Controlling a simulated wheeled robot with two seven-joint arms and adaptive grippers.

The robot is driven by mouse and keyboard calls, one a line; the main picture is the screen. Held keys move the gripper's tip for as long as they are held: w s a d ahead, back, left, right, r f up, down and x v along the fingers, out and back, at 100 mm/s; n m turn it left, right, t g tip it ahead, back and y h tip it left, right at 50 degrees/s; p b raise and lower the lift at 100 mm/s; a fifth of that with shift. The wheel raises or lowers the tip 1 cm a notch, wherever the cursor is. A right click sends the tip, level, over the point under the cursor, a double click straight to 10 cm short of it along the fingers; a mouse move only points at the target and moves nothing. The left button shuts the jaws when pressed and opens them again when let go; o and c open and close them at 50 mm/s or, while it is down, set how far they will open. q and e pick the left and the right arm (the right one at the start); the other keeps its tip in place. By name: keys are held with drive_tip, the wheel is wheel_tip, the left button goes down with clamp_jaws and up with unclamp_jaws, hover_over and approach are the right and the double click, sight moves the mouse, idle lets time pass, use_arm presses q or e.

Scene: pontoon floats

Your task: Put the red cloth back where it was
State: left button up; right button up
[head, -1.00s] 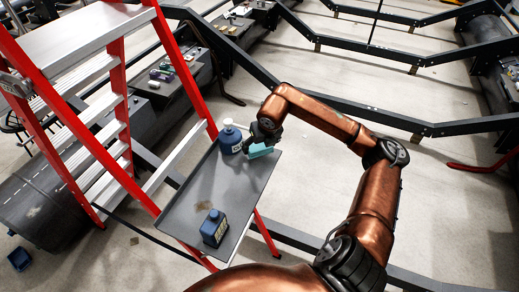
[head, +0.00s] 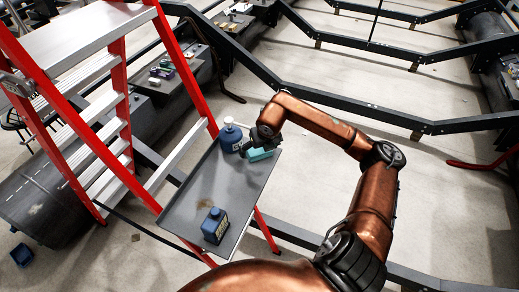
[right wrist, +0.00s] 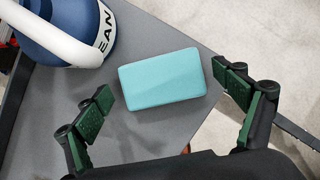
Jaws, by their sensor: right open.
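No red cloth shows in either view. A teal rectangular block (head: 262,154), sponge-like, lies on the grey tray (head: 190,205) near its far right corner. It also shows in the right wrist view (right wrist: 162,78). My right gripper (head: 250,150) is at the block, beside the white-topped blue bottle. In the right wrist view its green-padded fingers (right wrist: 164,84) are spread wide, one toward each end of the block. The gap between the fingers and the block is clear on both sides. My left gripper is not in view.
The blue bottle (head: 231,138) stands close left of the block. A smaller dark blue bottle (head: 215,226) stands at the tray's near end. A red stepladder (head: 90,120) rises left of the tray. Dark beams (head: 330,97) cross the floor behind. The tray's middle is clear.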

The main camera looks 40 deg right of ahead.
drive_tip(key=shift+w, duration=0.1)
drive_tip(key=shift+r+p, duration=0.25)
drive_tip(key=shift+p, duration=0.05)
use_arm(q)
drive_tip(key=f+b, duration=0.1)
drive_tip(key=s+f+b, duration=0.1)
drive_tip(key=b, duration=0.1)
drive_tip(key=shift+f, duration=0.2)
use_arm(e)
drive_tip(key=v, duration=1.2)
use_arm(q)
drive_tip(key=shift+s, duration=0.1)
use_arm(e)
drive_tip(key=shift+a, duration=0.1)
